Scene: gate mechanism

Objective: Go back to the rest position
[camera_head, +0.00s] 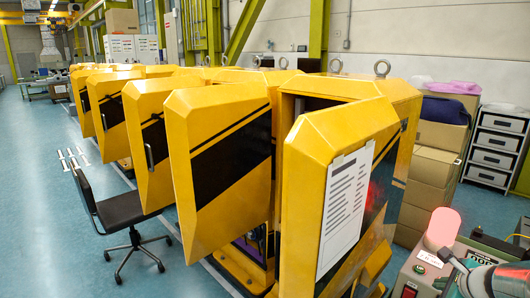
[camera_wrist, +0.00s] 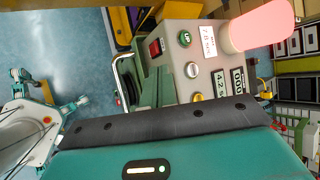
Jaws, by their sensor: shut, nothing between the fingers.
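My gripper (camera_head: 450,260) shows at the lower right of the head view, small and partly cut off by the frame edge. It is shut and empty, in front of the control box (camera_head: 416,272) with its glowing pink lamp (camera_head: 443,229). In the wrist view, a teal and black part of my arm's end fills the bottom. Beyond it lies the control box (camera_wrist: 172,38) with a red switch (camera_wrist: 156,47), a green button (camera_wrist: 185,38) and counters (camera_wrist: 237,82). The pink lamp (camera_wrist: 257,27) is at the upper right. No fingertips show clearly there.
A row of yellow gate cabinets (camera_head: 225,150) fills the middle of the head view. The nearest carries a white sheet (camera_head: 345,210). A black chair (camera_head: 130,215) stands left. Cardboard boxes (camera_head: 432,165) and a drawer unit (camera_head: 495,148) stand right.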

